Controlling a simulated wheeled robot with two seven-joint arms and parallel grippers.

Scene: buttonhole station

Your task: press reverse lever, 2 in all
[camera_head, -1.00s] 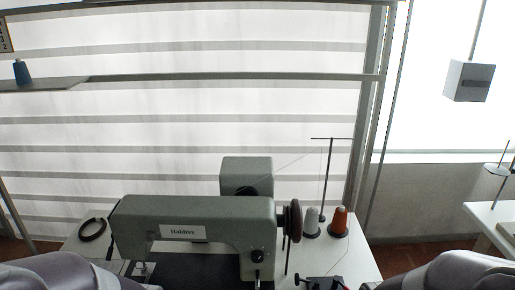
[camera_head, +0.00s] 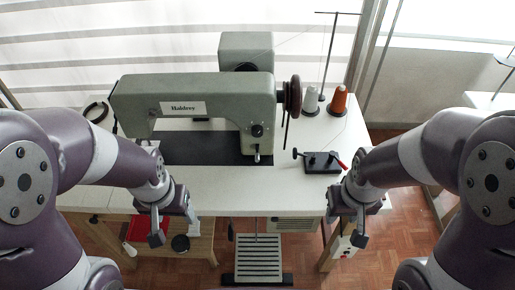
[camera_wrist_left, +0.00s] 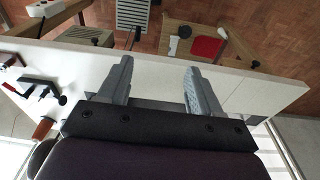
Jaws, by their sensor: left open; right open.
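The grey-green sewing machine (camera_head: 195,100) stands on the white table. A small lever with a pale tip (camera_head: 257,153), which looks like the reverse lever, hangs below a dark knob (camera_head: 257,130) on the machine's right pillar. My left gripper (camera_head: 172,226) is open and empty at the table's front edge, left of and nearer than the lever. In the left wrist view its two fingers (camera_wrist_left: 160,80) are spread with nothing between them, and the lever does not show. My right gripper (camera_head: 346,228) is open and empty at the front edge, right of the lever.
A black clamp-like device with a red tip (camera_head: 322,162) lies right of the machine. White (camera_head: 311,101) and orange (camera_head: 339,100) thread cones stand behind it. A slatted pedal (camera_head: 258,258) and a red tray (camera_head: 141,229) are below. The tabletop before the machine is clear.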

